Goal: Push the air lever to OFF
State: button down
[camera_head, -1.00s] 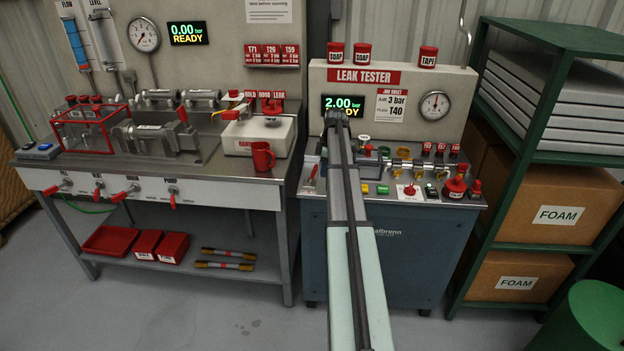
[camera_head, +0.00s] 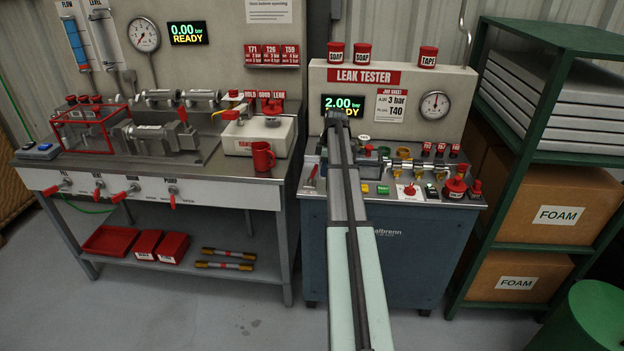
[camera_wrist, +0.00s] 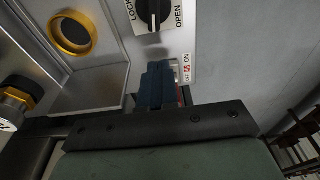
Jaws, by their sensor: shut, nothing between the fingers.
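In the wrist view my gripper (camera_wrist: 157,85) shows its dark blue fingers shut together, with nothing held between them. They point at the grey panel, just left of a small OFF/ON label (camera_wrist: 187,68). A thin strip of red (camera_wrist: 181,96) shows right beside the fingers, below the label. It may be part of the air lever; the fingers and gripper body hide most of it, so its position and any contact cannot be told. In the head view a small red-handled lever (camera_head: 311,174) stands at the left end of the leak tester's top. My arm hides the gripper there.
A black LOCK/OPEN knob (camera_wrist: 153,12) sits above the fingers in the wrist view. A brass-ringed port (camera_wrist: 73,33) is at left. The leak tester display (camera_head: 343,104) reads 2.00 bar. A red mug (camera_head: 263,156) stands on the neighbouring bench.

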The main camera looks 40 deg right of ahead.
aim_at(316, 166)
jog(key=shift+w+a, duration=0.15)
jog(key=shift+w+a, duration=0.8)
dwell(0.6)
jog(key=shift+w+a, duration=0.4)
jog(key=shift+w, duration=0.05)
jog(key=shift+s+d, duration=0.15)
jog(key=shift+s+d, duration=0.4)
jog(key=shift+s, duration=0.05)
jog(key=shift+r, duration=0.15)
notch_tip(316, 166, up, 8)
dwell(1.0)
